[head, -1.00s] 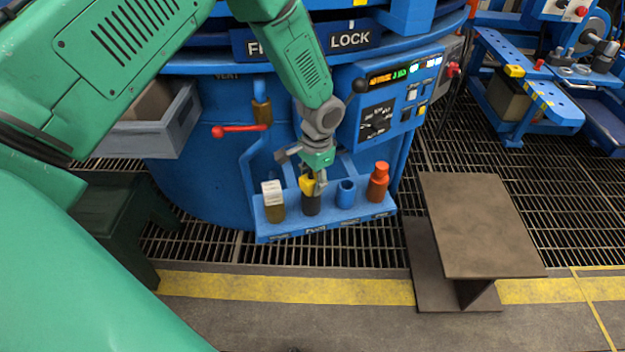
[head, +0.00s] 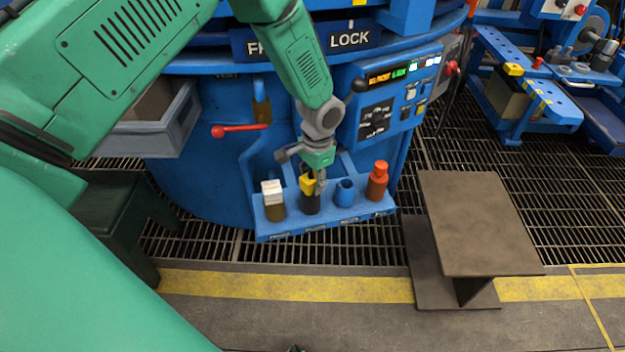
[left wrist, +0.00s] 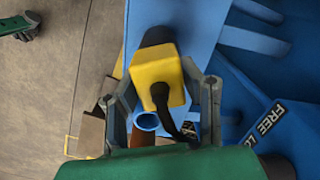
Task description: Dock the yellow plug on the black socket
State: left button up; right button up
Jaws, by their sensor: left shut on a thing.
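The yellow plug (head: 307,183) is at the top of the black socket (head: 311,204) on the blue shelf (head: 333,222) of the furnace. My left gripper (head: 318,188) is shut on the plug. In the left wrist view, the yellow plug (left wrist: 158,78) with its black cable sits between the two fingers of the left gripper (left wrist: 160,92). The black socket (left wrist: 156,37) shows just beyond the plug, partly hidden by it. I cannot tell whether the plug is fully seated. My right gripper is not in view.
On the shelf, a white-topped brass fitting (head: 272,200) stands left of the socket. An empty blue socket (head: 345,192) and an orange-red fitting (head: 377,181) stand right. A red-handled valve (head: 240,130) and control panel (head: 385,110) are above. A brown stand (head: 480,225) is at right.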

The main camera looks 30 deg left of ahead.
pick_arm(q)
jog(key=shift+f, duration=0.55)
jog(key=o, duration=0.9)
jog(key=r+p, duration=0.6)
jog(key=r, duration=0.1)
jog(key=r+p, duration=0.3)
jog(key=r, duration=0.1)
jog(key=shift+w+d+r, duration=0.1)
jog(key=shift+w+d, duration=0.15)
jog(key=shift+d, duration=0.05)
